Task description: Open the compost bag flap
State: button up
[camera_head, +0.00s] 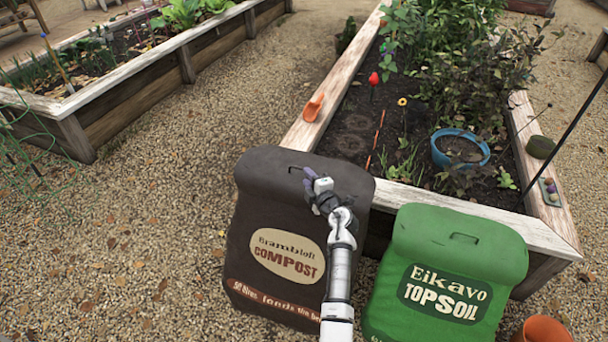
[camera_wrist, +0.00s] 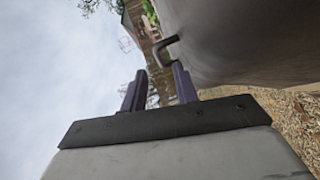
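The compost bag (camera_head: 258,210) is a dark brown bag with a cream "Brambloft Compost" label. It stands upright on gravel against the near end of the raised bed. Its rounded top looks closed, with a small dark bent handle (camera_head: 294,170) on it. In the wrist view the handle (camera_wrist: 158,50) sticks out from the bag's brown surface (camera_wrist: 240,40). My gripper (camera_head: 309,175) is at the top of the bag, just right of the handle. In the wrist view its two purple-grey fingers (camera_wrist: 159,70) are apart, with the handle at or just beyond their tips; contact is unclear.
A green topsoil bag (camera_head: 445,270) stands close on the right. The planted bed's wooden frame (camera_head: 480,220) is directly behind both bags. An orange trowel (camera_head: 314,107) lies on its left edge. An orange pot (camera_head: 543,331) is at bottom right. Gravel (camera_head: 140,240) on the left is open.

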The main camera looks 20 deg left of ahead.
jog(key=shift+b+x, duration=0.3)
jog(key=shift+x, duration=1.65)
grip_shut()
